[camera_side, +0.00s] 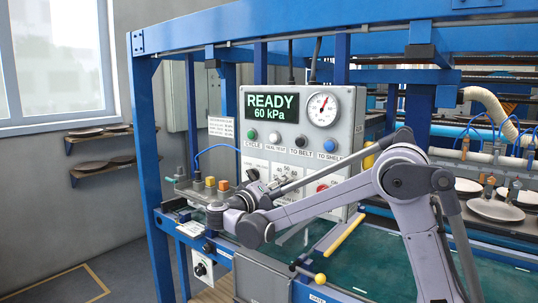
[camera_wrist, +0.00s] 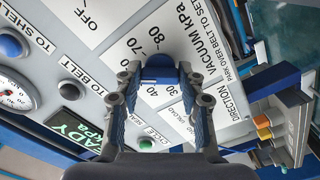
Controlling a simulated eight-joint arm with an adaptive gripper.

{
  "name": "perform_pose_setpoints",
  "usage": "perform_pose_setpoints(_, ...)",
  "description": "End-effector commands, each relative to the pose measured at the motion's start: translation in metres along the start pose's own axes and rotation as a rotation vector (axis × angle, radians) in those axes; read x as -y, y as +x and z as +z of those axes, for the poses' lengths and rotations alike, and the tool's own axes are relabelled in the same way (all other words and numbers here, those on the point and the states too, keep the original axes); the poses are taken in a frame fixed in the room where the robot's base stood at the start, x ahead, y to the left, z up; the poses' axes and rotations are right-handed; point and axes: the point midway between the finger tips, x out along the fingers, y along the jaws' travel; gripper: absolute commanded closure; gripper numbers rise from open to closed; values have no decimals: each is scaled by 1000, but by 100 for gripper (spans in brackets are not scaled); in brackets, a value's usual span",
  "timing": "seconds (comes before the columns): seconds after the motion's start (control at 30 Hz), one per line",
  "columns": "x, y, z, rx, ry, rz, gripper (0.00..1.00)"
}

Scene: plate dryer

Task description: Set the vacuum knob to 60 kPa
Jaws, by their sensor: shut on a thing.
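The blue vacuum knob (camera_wrist: 160,70) is on the panel under the "VACUUM kPa" label in the wrist view. My gripper (camera_wrist: 160,82) is shut on it, one finger on each side. The figures 30, 40, 70 and 80 show around the knob; its exact pointer position is hard to tell. In the side view my gripper (camera_side: 255,190) is at the lower left of the grey control panel (camera_side: 345,125), and the knob is hidden there. The green display (camera_side: 271,107) reads "READY 60 kPa". The round gauge (camera_side: 322,109) has a red needle.
Coloured buttons (camera_side: 300,141) line the panel below the display. A block with yellow and orange caps (camera_side: 210,182) stands left of my gripper. Blue frame posts (camera_side: 150,160) and plates (camera_side: 495,210) flank the panel.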

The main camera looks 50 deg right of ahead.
Motion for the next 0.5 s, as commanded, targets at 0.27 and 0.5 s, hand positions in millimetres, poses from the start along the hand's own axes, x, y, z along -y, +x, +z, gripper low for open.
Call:
perform_pose_setpoints(0.27, 0, 1, 0, 0, 61, 3, 92)
perform_pose_setpoints(0.5, 0, 1, 0, 0, 67, 3, 92)
